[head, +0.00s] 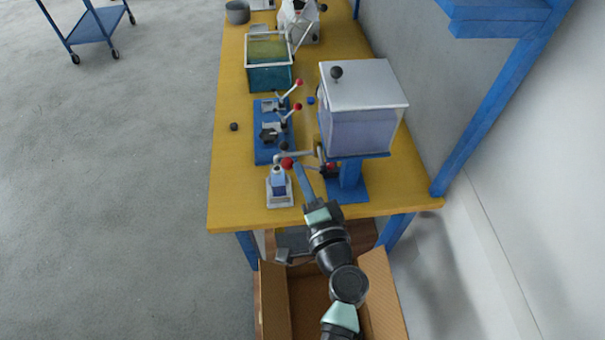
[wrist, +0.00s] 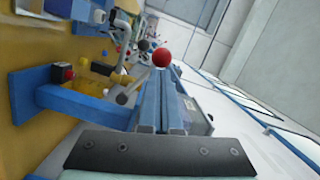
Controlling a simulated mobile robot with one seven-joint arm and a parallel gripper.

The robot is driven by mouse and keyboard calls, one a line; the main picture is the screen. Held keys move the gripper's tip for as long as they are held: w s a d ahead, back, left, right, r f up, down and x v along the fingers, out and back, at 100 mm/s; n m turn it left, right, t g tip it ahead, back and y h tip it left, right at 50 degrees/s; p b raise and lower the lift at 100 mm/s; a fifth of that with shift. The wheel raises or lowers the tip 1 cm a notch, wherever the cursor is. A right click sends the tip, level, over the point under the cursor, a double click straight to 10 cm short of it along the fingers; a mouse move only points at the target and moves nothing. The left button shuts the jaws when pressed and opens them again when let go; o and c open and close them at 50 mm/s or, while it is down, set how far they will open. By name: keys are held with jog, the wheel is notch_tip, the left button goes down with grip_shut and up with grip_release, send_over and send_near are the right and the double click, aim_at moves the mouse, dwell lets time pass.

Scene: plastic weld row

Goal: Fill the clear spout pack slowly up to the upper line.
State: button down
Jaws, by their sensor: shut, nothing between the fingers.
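The spout pack (head: 279,184) stands upright on a small pale base at the bench's near edge. Its lower part looks blue; its lines and exact level are too small to read. Above it is the outlet pipe (head: 297,155) of a tank (head: 362,130) on a blue stand. A red lever ball (head: 287,163) sits by the outlet; it also shows in the wrist view (wrist: 162,57). My gripper (head: 297,169) is shut and empty, its blue fingertips close to the ball. In the wrist view the fingers (wrist: 158,78) point at the ball; I cannot tell if they touch.
A blue fixture with red-knobbed clamps (head: 262,148) lies behind the pack. A teal bin (head: 269,78), a white machine (head: 298,20) and a grey pot (head: 237,12) stand farther back. A cardboard box (head: 273,300) is below the near edge. The bench's left strip is mostly clear.

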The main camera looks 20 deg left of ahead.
jog(key=shift+s+a+f+n+b, duration=0.1)
jog(key=shift+a+f+n+b, duration=0.1)
jog(key=shift+f+n+b, duration=0.3)
jog(key=n+b, duration=0.1)
jog(key=b, duration=0.1)
jog(key=f+n+h+b, duration=0.1)
jog(key=n, duration=0.1)
jog(key=shift+s+a+f+b, duration=0.2)
jog(key=shift+a+f+b, duration=0.1)
jog(key=shift+a+b, duration=0.1)
dwell(0.5)
